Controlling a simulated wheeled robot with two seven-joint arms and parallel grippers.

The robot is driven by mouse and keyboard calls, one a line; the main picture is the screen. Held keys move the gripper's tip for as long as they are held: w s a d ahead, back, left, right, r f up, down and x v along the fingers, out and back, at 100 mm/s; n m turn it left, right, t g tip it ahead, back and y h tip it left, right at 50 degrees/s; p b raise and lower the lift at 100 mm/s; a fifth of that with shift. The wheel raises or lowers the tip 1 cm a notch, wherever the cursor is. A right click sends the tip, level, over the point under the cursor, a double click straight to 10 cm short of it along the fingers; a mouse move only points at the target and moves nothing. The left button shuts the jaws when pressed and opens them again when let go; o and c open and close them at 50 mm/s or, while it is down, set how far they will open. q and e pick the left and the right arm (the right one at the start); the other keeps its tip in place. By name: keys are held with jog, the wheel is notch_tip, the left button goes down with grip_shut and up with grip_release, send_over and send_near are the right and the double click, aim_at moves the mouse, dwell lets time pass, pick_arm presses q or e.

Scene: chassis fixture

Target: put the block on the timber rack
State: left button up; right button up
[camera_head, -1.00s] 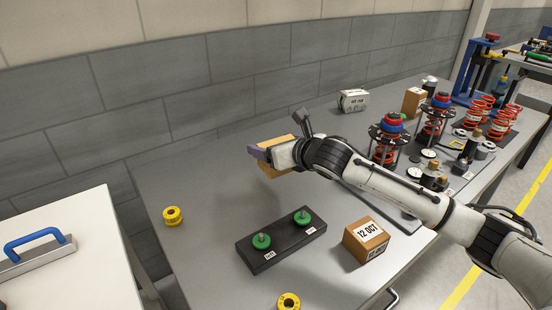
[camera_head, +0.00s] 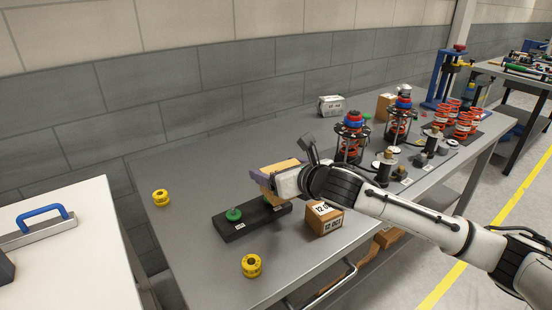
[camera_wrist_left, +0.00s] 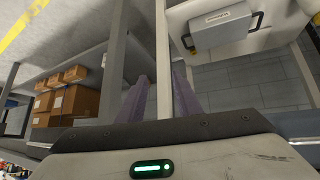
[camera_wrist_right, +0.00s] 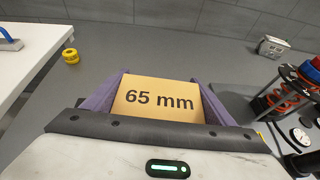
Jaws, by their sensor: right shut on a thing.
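My right gripper (camera_head: 272,180) is shut on the block (camera_wrist_right: 158,98), a tan wooden piece marked "65 mm". In the right wrist view the block sits between the purple fingers. In the head view the block (camera_head: 282,165) is in the air above the grey table, in front of the black base's right end. I cannot make out a timber rack in any view. My left gripper (camera_wrist_left: 161,98) shows only in its wrist view, its purple fingers apart with nothing between them, beside table legs and a lower shelf.
A black base (camera_head: 240,229) with a green knob (camera_head: 233,214) lies below the right gripper. A tan dated box (camera_head: 325,217) and yellow rings (camera_head: 251,265) stand nearby. Spring assemblies (camera_head: 350,140) crowd the table's right. Cardboard boxes (camera_wrist_left: 75,104) fill a lower shelf.

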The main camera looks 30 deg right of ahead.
jog(key=s+a+f, duration=0.2)
jog(key=s+a, duration=0.1)
jog(key=s, duration=0.6)
jog(key=s+a+f, duration=0.3)
jog(key=s, duration=0.6)
jog(key=s+a+f, duration=0.3)
jog(key=s, duration=0.6)
jog(key=shift+m, duration=0.3)
